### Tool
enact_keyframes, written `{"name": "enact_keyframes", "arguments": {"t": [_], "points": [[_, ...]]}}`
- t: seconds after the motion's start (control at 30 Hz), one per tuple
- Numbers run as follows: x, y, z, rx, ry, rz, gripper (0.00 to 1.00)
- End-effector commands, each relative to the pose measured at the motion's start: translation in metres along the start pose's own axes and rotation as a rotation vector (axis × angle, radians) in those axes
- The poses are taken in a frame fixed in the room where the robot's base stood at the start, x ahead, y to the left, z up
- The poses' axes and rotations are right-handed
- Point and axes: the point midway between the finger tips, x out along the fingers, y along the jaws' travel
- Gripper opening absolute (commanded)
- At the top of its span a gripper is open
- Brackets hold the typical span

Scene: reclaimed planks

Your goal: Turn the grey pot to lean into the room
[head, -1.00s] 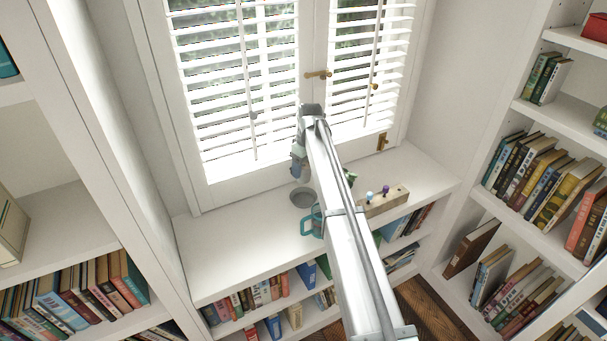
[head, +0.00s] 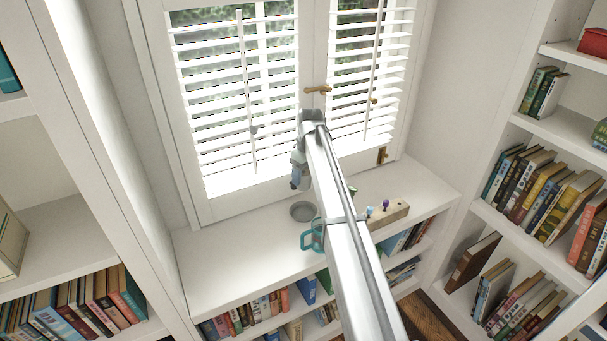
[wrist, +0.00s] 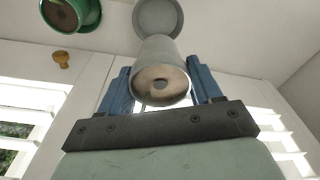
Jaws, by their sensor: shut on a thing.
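My gripper (wrist: 160,88) has its two blue fingers shut on the grey pot (wrist: 158,52), one finger on each side. In the wrist view the pot's near end faces the camera, a tan disc with a grey round spot in its middle. A round grey saucer (wrist: 158,16) shows beyond the pot. In the head view my gripper (head: 298,178) is above the sill, close to the window, and the saucer (head: 302,211) lies empty below it. The pot is hard to make out there, and its exact tilt cannot be told.
A green pot with brown soil (wrist: 72,12) is at the upper left of the wrist view. A teal handled object (head: 311,237) stands on the white sill (head: 225,255), partly behind my arm. A wooden block with pegs (head: 388,212) is right. The sill's left part is clear.

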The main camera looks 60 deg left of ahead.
Motion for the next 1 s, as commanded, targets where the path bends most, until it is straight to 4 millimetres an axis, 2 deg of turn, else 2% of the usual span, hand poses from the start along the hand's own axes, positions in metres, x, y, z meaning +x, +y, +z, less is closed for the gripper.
{"name": "enact_keyframes", "arguments": {"t": [0.17, 0.47, 0.6, 1.0], "points": [[0.008, -0.002, 0.001, -0.002, 0.000, -0.001, 0.15], [0.065, -0.013, 0.015, -0.005, -0.001, -0.002, 0.15], [0.092, -0.011, 0.019, 0.070, -0.001, 0.008, 0.15], [0.092, 0.000, 0.011, 0.331, 0.001, 0.041, 0.15]]}}
